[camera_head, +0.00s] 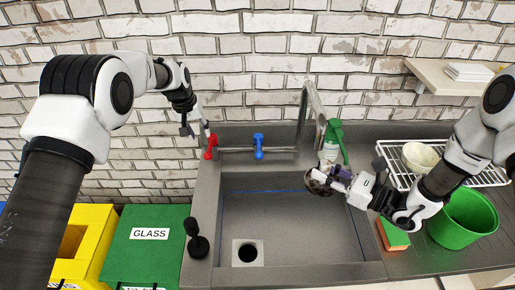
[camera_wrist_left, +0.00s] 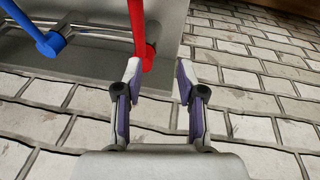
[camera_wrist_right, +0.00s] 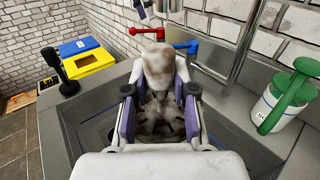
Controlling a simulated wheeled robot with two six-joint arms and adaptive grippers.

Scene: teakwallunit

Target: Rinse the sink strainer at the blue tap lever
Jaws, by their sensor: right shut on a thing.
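The sink strainer (camera_head: 316,182), brownish and dirty, is in my right gripper (camera_head: 334,178) over the right part of the sink (camera_head: 285,215). In the right wrist view the strainer (camera_wrist_right: 159,68) shows between the two fingers, its pale knob up and a dark basket behind. The blue tap lever (camera_head: 258,146) stands on the tap pipe behind the sink; the red lever (camera_head: 210,148) is left of it. The tap spout (camera_head: 308,105) rises behind the sink. My left gripper (camera_head: 197,128) is open and empty, close to the red lever, which also shows in the left wrist view (camera_wrist_left: 139,32).
A bottle with a green pump (camera_head: 333,140) stands behind my right gripper. A sponge (camera_head: 392,234), green bucket (camera_head: 464,218) and rack with a bowl (camera_head: 419,157) are at the right. A black plunger-like tool (camera_head: 197,242) stands at the sink's left rim. The sink's left half is clear.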

